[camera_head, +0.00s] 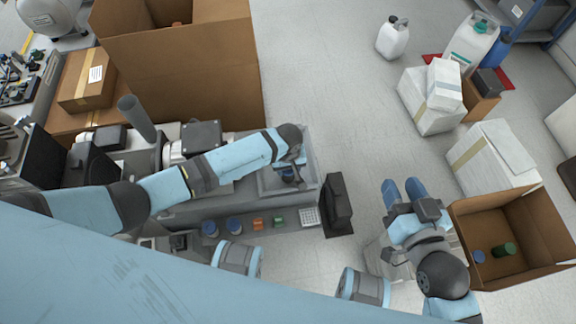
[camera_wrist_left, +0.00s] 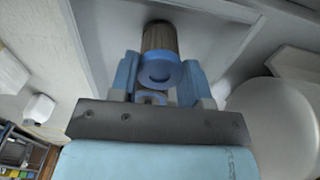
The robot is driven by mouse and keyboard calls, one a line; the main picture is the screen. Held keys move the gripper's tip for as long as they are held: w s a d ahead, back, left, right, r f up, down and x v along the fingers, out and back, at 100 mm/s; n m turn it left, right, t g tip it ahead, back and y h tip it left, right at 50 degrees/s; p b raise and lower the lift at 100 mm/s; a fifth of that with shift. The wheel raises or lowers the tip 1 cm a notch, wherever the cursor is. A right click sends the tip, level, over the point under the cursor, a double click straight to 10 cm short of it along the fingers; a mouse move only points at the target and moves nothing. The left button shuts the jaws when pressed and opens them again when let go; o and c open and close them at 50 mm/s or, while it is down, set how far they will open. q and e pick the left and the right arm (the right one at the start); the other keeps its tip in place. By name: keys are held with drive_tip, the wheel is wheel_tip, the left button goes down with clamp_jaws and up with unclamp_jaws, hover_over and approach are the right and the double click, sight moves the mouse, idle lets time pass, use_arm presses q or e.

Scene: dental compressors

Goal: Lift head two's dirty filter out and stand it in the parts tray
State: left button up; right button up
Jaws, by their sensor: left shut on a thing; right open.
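My left gripper (camera_head: 289,176) is over the grey parts tray (camera_head: 312,160), at the right end of the long grey unit. In the left wrist view the gripper (camera_wrist_left: 158,82) is shut on a filter (camera_wrist_left: 160,62) with a blue end cap and a brown pleated body. The cap faces the camera and the body points away, over a pale grey tray surface. I cannot tell whether the filter touches the tray floor. The arm covers part of the compressor heads. My right gripper (camera_head: 403,190) is open and empty over the floor, right of the unit.
Two blue-topped parts (camera_head: 234,225), an orange part (camera_head: 257,223), a green part (camera_head: 278,221) and a white grid (camera_head: 309,216) line the unit's front ledge. A black object (camera_head: 337,202) stands beside the tray. An open carton (camera_head: 525,235) is at right. A large carton (camera_head: 180,75) stands behind.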

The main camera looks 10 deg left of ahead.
use_arm(q)
drive_tip(key=shift+p, duration=0.45)
drive_tip(key=shift+f, duration=0.1)
idle(0.4)
drive_tip(key=o, duration=1.5)
